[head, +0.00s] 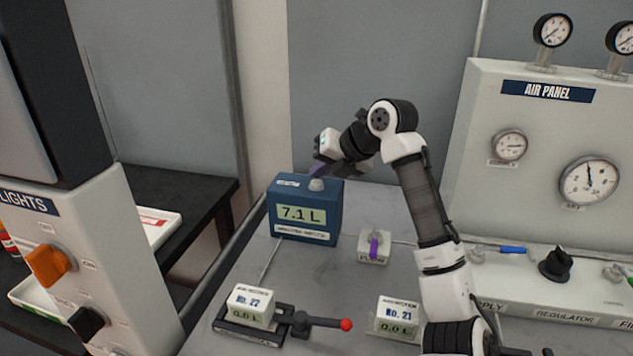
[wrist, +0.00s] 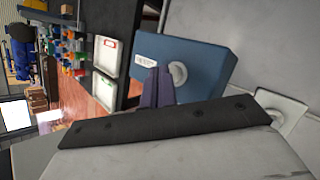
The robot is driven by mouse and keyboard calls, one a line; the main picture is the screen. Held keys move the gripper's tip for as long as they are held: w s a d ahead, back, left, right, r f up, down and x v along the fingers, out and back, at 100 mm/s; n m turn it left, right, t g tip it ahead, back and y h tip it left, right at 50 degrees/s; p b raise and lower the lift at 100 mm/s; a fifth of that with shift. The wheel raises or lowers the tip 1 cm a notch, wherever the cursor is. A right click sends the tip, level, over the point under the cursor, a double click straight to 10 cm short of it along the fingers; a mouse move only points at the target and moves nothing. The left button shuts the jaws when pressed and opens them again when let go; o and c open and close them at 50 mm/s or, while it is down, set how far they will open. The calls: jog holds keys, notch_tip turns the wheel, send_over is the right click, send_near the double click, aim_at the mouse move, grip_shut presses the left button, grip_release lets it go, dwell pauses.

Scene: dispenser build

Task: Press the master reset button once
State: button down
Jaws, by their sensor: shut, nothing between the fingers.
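A blue box (head: 305,222) stands on the grey bench with a display reading 7.1 L and a label strip below it, too small to read surely. A round pale grey button (head: 317,185) sits on its top, beside a small white label. In the wrist view the blue box (wrist: 205,52) and the button (wrist: 178,74) also show. My gripper (head: 315,170) is shut and empty, its purple fingers close to the button. In the wrist view my gripper's fingertips (wrist: 158,70) lie just left of the button; I cannot tell whether they touch the box top.
A small fitting with a purple lever (head: 374,246) stands right of the box. Two counter blocks, No. 22 (head: 250,305) and No. 21 (head: 397,317), sit in front, with a red-tipped handle (head: 345,325) between. The air panel (head: 548,130) rises at right, a lights panel (head: 60,260) at left.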

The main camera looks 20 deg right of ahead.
aim_at(320, 183)
jog(key=shift+s+f+b, duration=0.1)
jog(key=shift+f+b, duration=0.45)
jog(key=shift+f, duration=0.25)
dwell(0.7)
jog(key=shift+r, duration=0.1)
jog(key=shift+r+p, duration=0.4)
jog(key=shift+w+a, duration=0.2)
jog(key=shift+w, duration=0.05)
jog(key=shift+r, duration=0.25)
notch_tip(320, 183, up, 5)
jog(key=p, duration=0.4)
jog(key=shift+d, duration=0.15)
dwell(0.4)
